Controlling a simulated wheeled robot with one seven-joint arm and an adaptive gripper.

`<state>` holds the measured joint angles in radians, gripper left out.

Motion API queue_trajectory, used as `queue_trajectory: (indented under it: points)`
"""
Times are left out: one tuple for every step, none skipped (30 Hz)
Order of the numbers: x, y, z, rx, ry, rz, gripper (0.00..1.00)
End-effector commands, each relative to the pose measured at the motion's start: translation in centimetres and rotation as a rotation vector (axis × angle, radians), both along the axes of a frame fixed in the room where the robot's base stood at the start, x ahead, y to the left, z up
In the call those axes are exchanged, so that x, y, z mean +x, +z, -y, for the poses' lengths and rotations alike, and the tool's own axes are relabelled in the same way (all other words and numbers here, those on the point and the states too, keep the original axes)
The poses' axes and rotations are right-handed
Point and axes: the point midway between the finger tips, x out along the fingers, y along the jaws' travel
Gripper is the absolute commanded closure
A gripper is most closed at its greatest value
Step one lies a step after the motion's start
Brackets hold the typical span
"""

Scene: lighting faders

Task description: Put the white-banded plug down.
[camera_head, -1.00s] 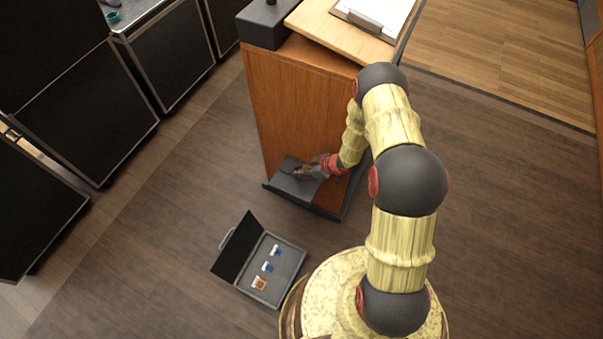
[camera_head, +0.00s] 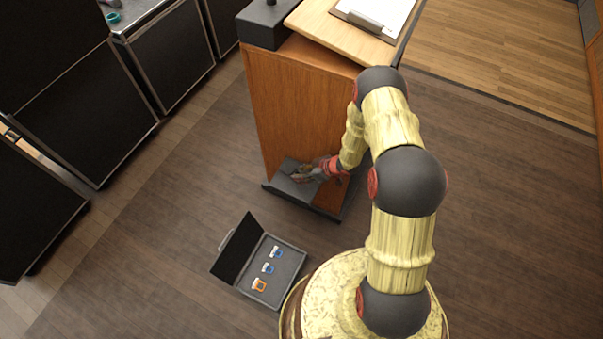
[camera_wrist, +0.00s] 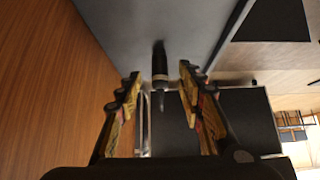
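The white-banded plug (camera_wrist: 160,62) is a dark cylinder with a thin pale band near its lower end and a narrow tip in the wrist view. It lies against a grey panel (camera_wrist: 140,20), between my fingers with clear space on both sides. My gripper (camera_wrist: 160,78) is open and touches the plug with neither finger. In the head view my gripper (camera_head: 299,173) is at the grey ledge (camera_head: 300,194) at the foot of a wooden stand; the plug is too small to make out there.
The wooden stand (camera_head: 295,105) rises beside my gripper. An open case (camera_head: 284,285) with small blue and orange items lies on the floor to the lower left. Dark cabinets (camera_head: 85,110) stand at the left. The floor between them and the ledge is clear.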

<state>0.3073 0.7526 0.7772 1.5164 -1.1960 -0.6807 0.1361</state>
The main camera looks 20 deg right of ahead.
Motion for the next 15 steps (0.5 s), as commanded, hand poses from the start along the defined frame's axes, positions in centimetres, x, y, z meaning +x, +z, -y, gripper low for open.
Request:
queue_trajectory:
  points:
    - [0.0, 0.0, 0.0, 0.0, 0.0, 0.0, 0.62]
    - [0.0, 0.0, 0.0, 0.0, 0.0, 0.0, 0.62]
    - [0.0, 0.0, 0.0, 0.0, 0.0, 0.0, 0.62]
    - [0.0, 0.0, 0.0, 0.0, 0.0, 0.0, 0.62]
    - [0.0, 0.1, 0.0, 0.0, 0.0, 0.0, 0.62]
    - [0.0, 0.3, 0.0, 0.0, 0.0, 0.0, 0.62]
    - [0.0, 0.5, 0.0, 0.0, 0.0, 0.0, 0.62]
    - [0.0, 0.8, 0.0, -0.001, 0.0, 0.001, 0.62]
    - [-0.1, 1.1, 0.2, -0.001, -0.001, 0.001, 0.62]
    - [-0.3, 1.4, 0.4, 0.0, -0.003, 0.0, 0.62]
    - [-0.5, 1.8, 0.7, -0.001, -0.003, 0.001, 0.62]
    - [-0.8, 2.4, 1.0, 0.0, -0.004, 0.0, 0.62]
    - [-1.1, 2.8, 1.3, 0.0, -0.003, 0.0, 0.62]
    - [-1.4, 3.3, 1.5, 0.0, -0.003, 0.0, 0.62]
    - [-1.8, 4.1, 2.0, 0.0, -0.004, 0.002, 0.62]
